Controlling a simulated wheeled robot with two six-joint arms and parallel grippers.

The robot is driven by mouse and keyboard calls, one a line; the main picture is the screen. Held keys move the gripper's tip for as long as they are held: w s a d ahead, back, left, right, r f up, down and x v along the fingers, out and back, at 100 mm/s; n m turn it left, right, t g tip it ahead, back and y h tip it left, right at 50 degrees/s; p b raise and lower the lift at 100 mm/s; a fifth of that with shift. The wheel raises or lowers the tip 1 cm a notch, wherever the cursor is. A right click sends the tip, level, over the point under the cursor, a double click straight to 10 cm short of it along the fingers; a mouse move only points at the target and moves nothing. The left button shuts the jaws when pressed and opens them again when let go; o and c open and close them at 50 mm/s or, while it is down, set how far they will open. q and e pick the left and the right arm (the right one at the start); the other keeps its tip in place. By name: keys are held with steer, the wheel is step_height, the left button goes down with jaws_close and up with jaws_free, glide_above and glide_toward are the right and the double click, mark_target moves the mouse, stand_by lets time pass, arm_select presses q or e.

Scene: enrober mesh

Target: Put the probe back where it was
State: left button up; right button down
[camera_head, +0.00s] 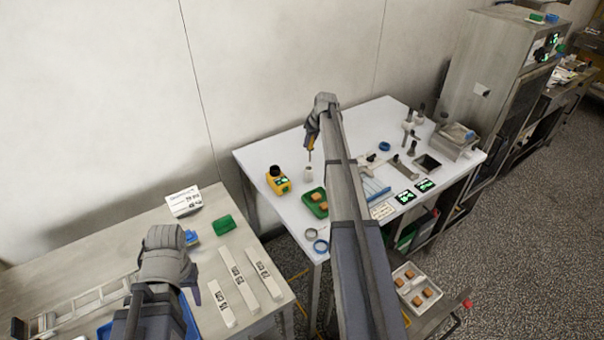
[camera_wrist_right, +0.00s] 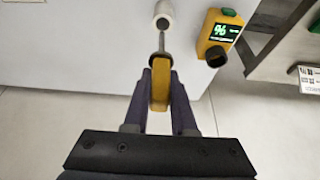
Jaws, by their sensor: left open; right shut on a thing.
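The probe has a yellow handle and a thin metal stem. My right gripper (camera_head: 312,135) is shut on the handle of the probe (camera_wrist_right: 160,85), above the back left of the white table. It also shows in the right wrist view (camera_wrist_right: 160,100). The stem points down at a small white cylindrical holder (camera_head: 308,174), also in the wrist view (camera_wrist_right: 165,10). The tip is at or just above the holder's dark opening; I cannot tell whether it is inside. A yellow meter (camera_head: 278,181) with a lit green display stands beside the holder. My left gripper (camera_head: 190,292) is over the grey table, its fingers mostly hidden.
A green tray (camera_head: 314,203) with brown pieces lies in front of the holder. Blue and grey rings (camera_head: 321,246) lie near the white table's front corner. Several white labelled strips (camera_head: 240,275) and a green block (camera_head: 223,225) lie on the grey table.

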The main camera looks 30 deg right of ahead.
steer(key=shift+w, duration=0.3)
steer(key=shift+s+f+b, duration=0.1)
steer(key=shift+f+b, duration=0.45)
steer(key=shift+b, duration=0.1)
arm_select(q)
steer(key=f+b, duration=0.5)
steer(key=f, duration=0.1)
steer(key=f+b, duration=0.3)
steer(key=f, duration=0.1)
steer(key=shift+w+b, duration=0.25)
steer(key=shift+b, duration=0.1)
arm_select(e)
step_height(320, 180, down, 9)
steer(key=shift+r, duration=0.1)
arm_select(q)
steer(key=shift+f, duration=0.1)
arm_select(e)
steer(key=c, duration=0.7)
jaws_free()
steer(key=shift+c, duration=0.2)
